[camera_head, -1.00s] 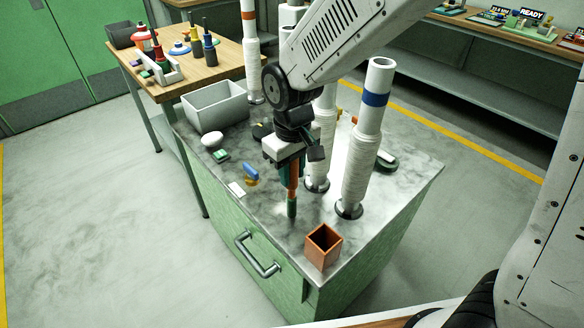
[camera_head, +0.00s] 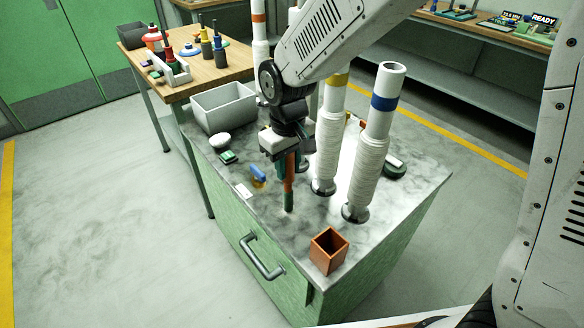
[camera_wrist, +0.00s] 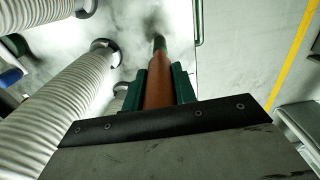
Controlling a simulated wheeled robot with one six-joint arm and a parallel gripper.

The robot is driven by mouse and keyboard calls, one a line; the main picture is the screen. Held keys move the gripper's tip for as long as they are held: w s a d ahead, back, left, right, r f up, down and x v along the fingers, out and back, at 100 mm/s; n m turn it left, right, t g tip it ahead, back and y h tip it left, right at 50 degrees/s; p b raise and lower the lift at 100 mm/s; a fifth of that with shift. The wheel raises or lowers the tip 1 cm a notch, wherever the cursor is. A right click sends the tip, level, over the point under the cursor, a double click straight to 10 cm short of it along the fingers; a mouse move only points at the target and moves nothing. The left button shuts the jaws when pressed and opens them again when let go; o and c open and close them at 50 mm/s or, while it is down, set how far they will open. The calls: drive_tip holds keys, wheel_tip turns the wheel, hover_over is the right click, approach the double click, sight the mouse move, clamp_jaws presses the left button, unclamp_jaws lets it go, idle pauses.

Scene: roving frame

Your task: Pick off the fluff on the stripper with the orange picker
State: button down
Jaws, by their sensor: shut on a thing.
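My gripper (camera_head: 286,158) is shut on the orange picker (camera_head: 289,179), which hangs upright with its green end down over the metal bench top (camera_head: 305,212). The picker also shows in the wrist view (camera_wrist: 158,88), between the green finger pads, its green end pointing away. It is apart from the white wound tubes to its right. I cannot tell surely which thing is the stripper. A dark green piece with a white top (camera_head: 394,166) lies behind the blue-banded tube. A small green-and-white block (camera_head: 228,157) lies at the left. No fluff can be made out surely.
A blue-banded wound tube (camera_head: 372,150) and a yellow-banded one (camera_head: 328,140) stand close right of my gripper. An open orange-brown box (camera_head: 327,262) stands at the front corner. A grey bin (camera_head: 225,115), white knob (camera_head: 219,140) and blue piece (camera_head: 258,173) are to the left.

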drive_tip(key=shift+s+d+f, duration=0.1)
drive_tip(key=shift+s+d, duration=0.1)
drive_tip(key=shift+s, duration=0.5)
drive_tip(key=shift+s+d+f, duration=0.1)
drive_tip(key=shift+s+d, duration=0.05)
drive_tip(key=shift+s, duration=0.55)
drive_tip(key=shift+s+d+f, duration=0.1)
drive_tip(key=shift+s+d, duration=0.1)
drive_tip(key=shift+s, duration=0.5)
idle(2.4)
wheel_tip(320, 180, up, 6)
idle(0.6)
drive_tip(key=shift+w+a+r, duration=0.1)
drive_tip(key=shift+w+r, duration=0.05)
